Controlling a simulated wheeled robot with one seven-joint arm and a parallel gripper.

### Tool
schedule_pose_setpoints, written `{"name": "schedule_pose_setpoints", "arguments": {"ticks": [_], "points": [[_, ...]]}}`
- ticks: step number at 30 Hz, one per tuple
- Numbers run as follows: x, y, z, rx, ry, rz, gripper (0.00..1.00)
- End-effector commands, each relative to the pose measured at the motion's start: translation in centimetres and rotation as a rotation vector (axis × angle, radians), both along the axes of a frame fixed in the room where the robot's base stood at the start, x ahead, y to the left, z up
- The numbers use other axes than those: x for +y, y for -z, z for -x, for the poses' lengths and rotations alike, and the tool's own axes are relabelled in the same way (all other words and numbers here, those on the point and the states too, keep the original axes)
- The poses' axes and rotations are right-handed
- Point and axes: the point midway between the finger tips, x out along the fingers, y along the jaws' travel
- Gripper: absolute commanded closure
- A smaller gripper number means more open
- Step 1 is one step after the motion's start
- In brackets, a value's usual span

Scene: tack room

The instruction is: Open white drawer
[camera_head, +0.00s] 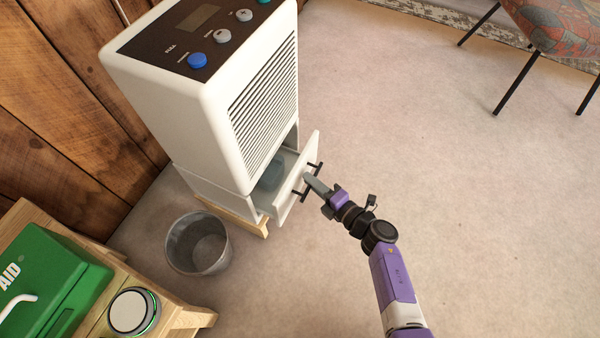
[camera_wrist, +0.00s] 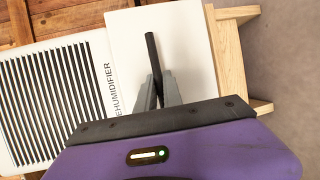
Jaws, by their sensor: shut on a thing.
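The white drawer (camera_head: 291,190) is at the bottom of a white dehumidifier (camera_head: 215,95) and stands partly pulled out. Something bluish (camera_head: 270,176) shows inside it. A dark bar handle (camera_head: 309,181) is on the drawer's front. My gripper (camera_head: 314,184) reaches the handle from the right and is shut on it. In the wrist view, the grey fingers (camera_wrist: 161,92) of my gripper close around the black handle (camera_wrist: 152,55) in front of the white drawer face (camera_wrist: 190,50). The part of the handle between the fingers is hidden.
A metal bucket (camera_head: 198,243) stands on the floor left of the drawer. A wooden bench (camera_head: 185,318) with a green first aid box (camera_head: 50,285) and a round device (camera_head: 133,312) is at lower left. A patterned chair (camera_head: 560,30) is at upper right. The floor right of the drawer is clear.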

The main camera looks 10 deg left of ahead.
Motion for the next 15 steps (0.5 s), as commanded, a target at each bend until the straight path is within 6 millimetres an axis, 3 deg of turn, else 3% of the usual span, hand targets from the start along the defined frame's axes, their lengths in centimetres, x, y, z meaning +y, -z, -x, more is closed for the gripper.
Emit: {"name": "schedule_pose_setpoints", "arguments": {"ticks": [1,6,10,15], "points": [[-1.9,-0.4,0.4,0.005,0.013,0.003,1.0],[-5.9,-0.2,1.8,0.001,0.011,0.002,1.0],[-7.3,-0.1,2.5,0.002,0.009,0.001,1.0],[-7.6,0.0,2.7,0.002,0.006,0.001,1.0]]}}
